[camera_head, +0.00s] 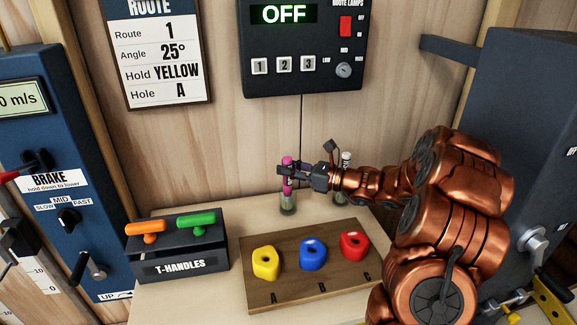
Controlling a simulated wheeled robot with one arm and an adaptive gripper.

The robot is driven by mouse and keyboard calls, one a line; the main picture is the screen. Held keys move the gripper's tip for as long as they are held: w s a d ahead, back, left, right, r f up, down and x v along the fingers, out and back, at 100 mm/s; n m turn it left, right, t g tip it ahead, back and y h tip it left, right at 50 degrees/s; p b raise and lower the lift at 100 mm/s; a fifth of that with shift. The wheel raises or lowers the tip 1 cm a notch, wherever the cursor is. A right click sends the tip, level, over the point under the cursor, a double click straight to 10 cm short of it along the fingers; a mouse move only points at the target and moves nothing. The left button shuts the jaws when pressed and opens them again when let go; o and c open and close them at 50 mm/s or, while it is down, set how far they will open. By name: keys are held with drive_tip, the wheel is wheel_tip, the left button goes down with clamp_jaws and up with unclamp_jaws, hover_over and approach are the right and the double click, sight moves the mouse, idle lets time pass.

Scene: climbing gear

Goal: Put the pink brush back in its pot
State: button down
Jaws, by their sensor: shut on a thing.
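The pink brush (287,161) stands upright in the middle of the head view, with my gripper (288,172) shut around its handle. A small clear pot (288,207) stands on the worktop directly below the brush. The brush's lower end lines up with the pot's mouth and appears to reach it; how deep it sits inside, I cannot tell. My gripper comes in from the right and hides part of the handle.
A wooden board (330,276) with yellow, blue and red holds lies in front of the pot. A T-handles box (180,264) stands at left. A control box (303,45) hangs above.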

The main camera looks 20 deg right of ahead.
drive_tip(key=shift+f, duration=0.2)
drive_tip(key=c, duration=0.9)
unclamp_jaws()
wheel_tip(320, 180, up, 10)
drive_tip(key=shift+r, duration=0.1)
